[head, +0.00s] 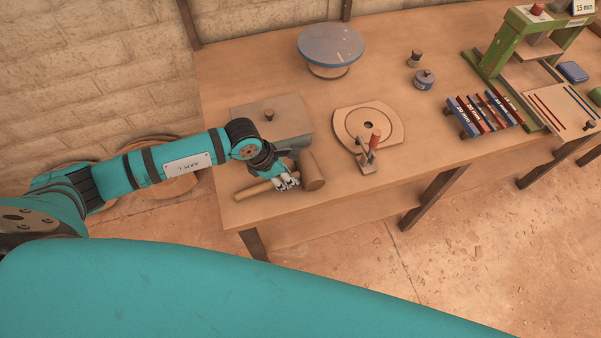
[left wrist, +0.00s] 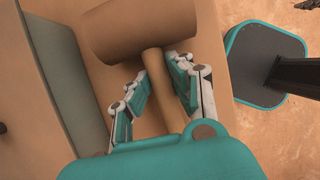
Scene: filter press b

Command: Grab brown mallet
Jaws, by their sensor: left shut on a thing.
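The brown mallet (head: 314,172) lies at the near left corner of the wooden table, its head to the right and its handle pointing left. My left gripper (head: 288,182) is at the mallet, shut on its handle close to the head. In the left wrist view the mallet's cylindrical head (left wrist: 138,28) is beyond the fingers, and the handle runs between the two fingers of my left gripper (left wrist: 168,85). Part of the handle is hidden by the gripper and its palm. My right gripper is in neither view.
Behind the mallet a flat grey-brown block (head: 270,112) with a small knob lies on the table (head: 235,65). A blue-topped turntable (head: 331,45) and a green press (head: 520,40) stand farther back.

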